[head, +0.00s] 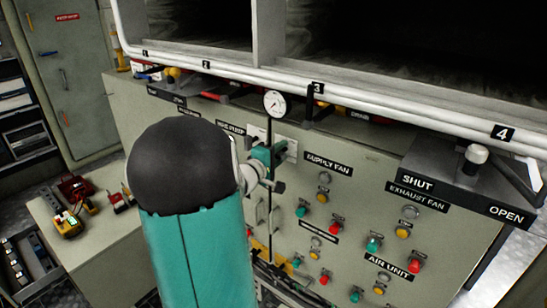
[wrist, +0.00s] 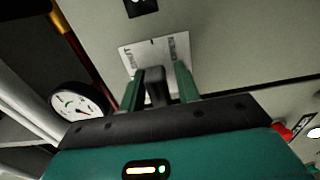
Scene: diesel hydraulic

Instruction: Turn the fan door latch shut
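A dark upright handle (wrist: 156,88) stands on a pale plate (wrist: 183,46) with small dark lettering in the wrist view. One word appears to read SHUT; the other is too blurred to read. My gripper (wrist: 160,80) has its two green fingers apart, one on each side of this handle, with a narrow gap seen beside it. In the head view my gripper (head: 270,158) is at the upper panel, below the round gauge, and it hides the handle.
A white-faced gauge (head: 275,103) is close above my gripper; the wrist view shows it at left (wrist: 80,107). White pipes (head: 400,112) run along the top. A pale knob (head: 476,154) stands by SHUT and OPEN signs at right. Several coloured buttons (head: 374,243) cover the panel.

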